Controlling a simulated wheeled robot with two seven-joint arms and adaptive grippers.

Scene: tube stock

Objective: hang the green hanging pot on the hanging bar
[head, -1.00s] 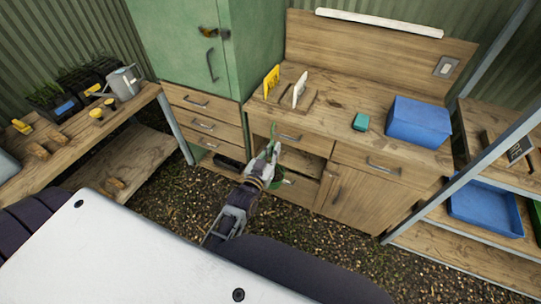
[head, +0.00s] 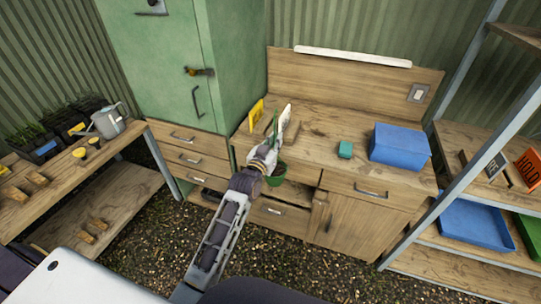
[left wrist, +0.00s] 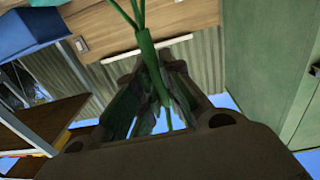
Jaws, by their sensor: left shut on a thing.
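The green hanging pot (head: 277,175) hangs below my left gripper (head: 272,148) in the head view, partly hidden by the gripper. My left gripper is shut on the pot's thin green hanger, which stands up above the fingers. In the left wrist view the green hanger (left wrist: 147,45) runs between the fingers (left wrist: 152,95); it branches at the top of the picture. The pot is held in front of the bench's front edge. I cannot make out the hanging bar in either view. My right gripper is not in view.
The wooden bench (head: 320,160) has a blue bin (head: 400,146), a teal block (head: 345,150) and upright yellow and white pieces on it. A drawer below stands open near the pot. A green cabinet (head: 235,75) is at left, metal-framed shelves (head: 410,225) at right. Gravel floor lies in front.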

